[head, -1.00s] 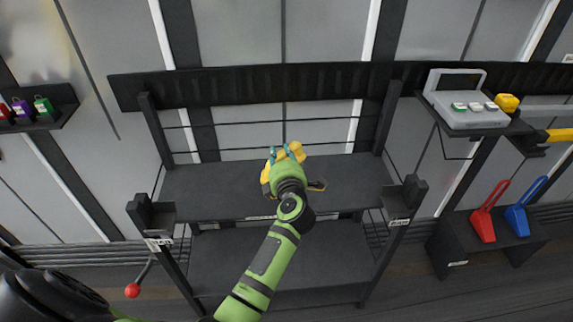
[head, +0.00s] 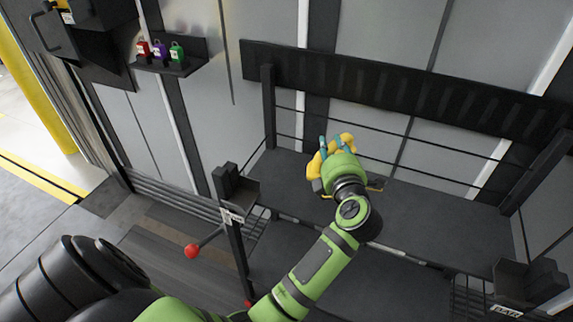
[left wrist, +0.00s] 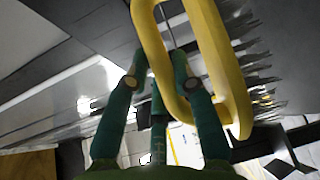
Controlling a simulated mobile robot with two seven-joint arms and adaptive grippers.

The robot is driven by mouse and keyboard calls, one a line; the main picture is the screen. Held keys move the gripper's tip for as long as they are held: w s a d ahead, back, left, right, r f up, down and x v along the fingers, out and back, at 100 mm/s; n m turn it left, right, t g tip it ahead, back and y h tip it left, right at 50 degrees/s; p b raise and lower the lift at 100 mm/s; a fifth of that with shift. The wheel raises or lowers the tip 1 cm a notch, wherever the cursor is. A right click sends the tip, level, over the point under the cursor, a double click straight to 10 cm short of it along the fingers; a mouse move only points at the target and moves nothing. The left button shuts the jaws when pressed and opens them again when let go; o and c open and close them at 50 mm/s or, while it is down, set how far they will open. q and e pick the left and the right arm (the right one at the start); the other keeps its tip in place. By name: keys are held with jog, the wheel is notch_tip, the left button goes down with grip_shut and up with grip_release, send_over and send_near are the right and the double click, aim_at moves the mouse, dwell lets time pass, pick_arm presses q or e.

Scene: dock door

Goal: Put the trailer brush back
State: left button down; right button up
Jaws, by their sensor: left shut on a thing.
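The trailer brush (head: 315,165) shows as a yellow piece at my left gripper, above the dark rack's upper shelf (head: 440,212). In the left wrist view it has a yellow loop handle (left wrist: 215,50) with grey bristles along its right side. My left gripper (head: 335,145) is shut on the brush. The green hand hides part of the brush in the head view. I cannot tell whether the brush touches the shelf. My right gripper is not in view.
A small wall shelf (head: 178,66) holds red, purple and green padlocks. A black post holder (head: 236,188) stands at the rack's left, a labelled one (head: 528,285) at its right. A red-knobbed lever (head: 192,251) juts out at the left. Open floor lies far left.

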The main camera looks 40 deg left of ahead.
pick_arm(q)
jog(key=a+f, duration=0.6)
jog(key=a, duration=0.1)
jog(key=a+f+b, duration=0.1)
jog(key=a+f, duration=0.2)
jog(key=shift+w+a+f, duration=0.2)
jog(key=shift+w+f, duration=0.15)
jog(key=shift+f, duration=0.2)
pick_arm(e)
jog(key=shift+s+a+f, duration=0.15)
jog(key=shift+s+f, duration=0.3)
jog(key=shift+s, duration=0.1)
pick_arm(q)
jog(key=shift+f, duration=0.15)
jog(key=c, duration=1)
grip_release()
jog(key=shift+c, duration=0.2)
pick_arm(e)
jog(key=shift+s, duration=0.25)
